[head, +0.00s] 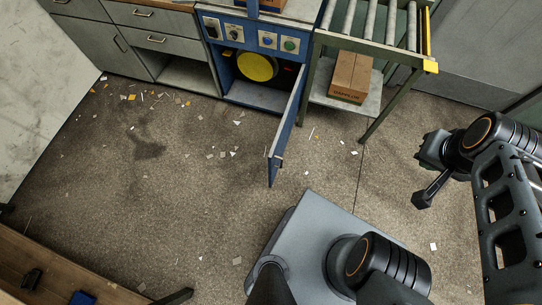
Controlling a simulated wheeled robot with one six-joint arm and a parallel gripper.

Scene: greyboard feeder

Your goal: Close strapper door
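The strapper (228,62) is a blue machine at the top middle with buttons on its front panel. Its blue door (287,128) stands wide open, hinged at the right side of the cabinet and swung out toward me over the floor. A small latch or handle (276,162) shows near the door's free edge. The open cabinet shows a yellow round part inside. My gripper (419,177) is at the right, well away from the door and not touching it. Its fingers look spread apart with nothing between them.
A green-framed roller conveyor (367,28) with a cardboard box (350,76) on its lower shelf stands right of the strapper. Grey drawers (150,40) stand left. A wooden table (50,272) is at lower left. The floor between is open, with paper scraps.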

